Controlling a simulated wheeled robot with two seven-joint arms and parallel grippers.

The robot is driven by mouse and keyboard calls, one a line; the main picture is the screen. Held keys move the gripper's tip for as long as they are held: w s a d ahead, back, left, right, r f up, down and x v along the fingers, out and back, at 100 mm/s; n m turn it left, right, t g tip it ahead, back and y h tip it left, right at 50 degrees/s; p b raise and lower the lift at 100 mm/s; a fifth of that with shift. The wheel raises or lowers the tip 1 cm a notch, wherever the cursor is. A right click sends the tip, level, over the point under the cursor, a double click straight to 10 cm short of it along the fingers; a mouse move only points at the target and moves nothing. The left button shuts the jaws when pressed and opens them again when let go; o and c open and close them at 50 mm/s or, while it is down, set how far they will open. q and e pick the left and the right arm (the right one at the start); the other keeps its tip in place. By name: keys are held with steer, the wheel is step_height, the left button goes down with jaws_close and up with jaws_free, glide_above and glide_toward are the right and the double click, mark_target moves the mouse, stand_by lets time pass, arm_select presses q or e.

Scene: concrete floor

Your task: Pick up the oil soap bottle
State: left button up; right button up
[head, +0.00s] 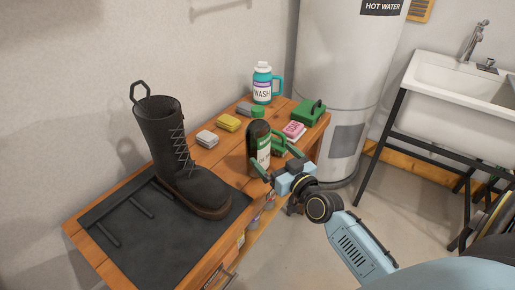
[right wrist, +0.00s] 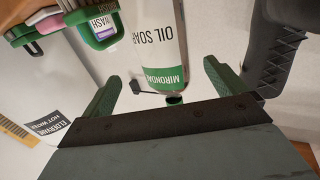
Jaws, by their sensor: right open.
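The oil soap bottle (head: 259,138) stands upright near the front edge of the wooden workbench. It is dark with a white and green label. My right gripper (head: 276,161) is open at the bottle's right front side, its green fingers pointing toward it. In the right wrist view the bottle (right wrist: 158,45) shows its "OIL SOAP" label, between and beyond the fingers of the open right gripper (right wrist: 161,84). I cannot tell whether either finger touches it. My left gripper is not in view.
A black boot (head: 170,150) stands on a dark mat (head: 130,249) at left. A water heater (head: 340,80) stands beyond.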

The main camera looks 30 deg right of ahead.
mark_target(258, 141)
steer(key=shift+w, duration=1.15)
steer(key=shift+w+a+r+b, duration=0.15)
steer(key=shift+w+b, duration=0.15)
steer(key=shift+w, duration=1.15)
steer(key=shift+w+a+b, duration=0.15)
steer(key=shift+w+b, duration=0.15)
steer(key=shift+w, duration=1.1)
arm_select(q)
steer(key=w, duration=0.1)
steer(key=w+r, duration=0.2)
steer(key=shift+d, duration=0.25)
arm_select(e)
steer(key=c, duration=1.5)
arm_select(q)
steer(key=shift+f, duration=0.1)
arm_select(e)
steer(key=shift+o, duration=0.2)
steer(key=shift+r, duration=0.1)
